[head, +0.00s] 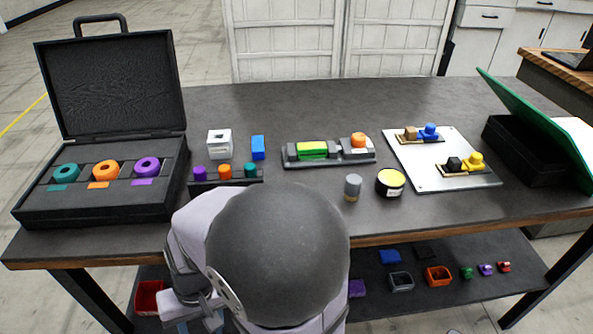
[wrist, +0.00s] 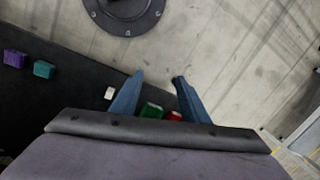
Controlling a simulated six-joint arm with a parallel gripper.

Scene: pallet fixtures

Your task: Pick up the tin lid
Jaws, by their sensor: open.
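A round tin (head: 391,183) with a yellow top, dark sides and a pale label stands on the table, right of centre near the front edge. Its yellow top (head: 390,179) looks like the tin lid; I cannot make out a separate lid edge. My gripper (wrist: 157,96) is open in the wrist view, with its two blue fingers apart and nothing seen held. It points at the floor and a dark surface with small blocks, and the tin does not show there.
A grey cylinder (head: 352,188) stands just left of the tin. A fixture (head: 298,162) with green and orange parts lies behind it. A white plate (head: 403,152) and a black box (head: 511,163) are to the right; an open case (head: 29,208) is far left.

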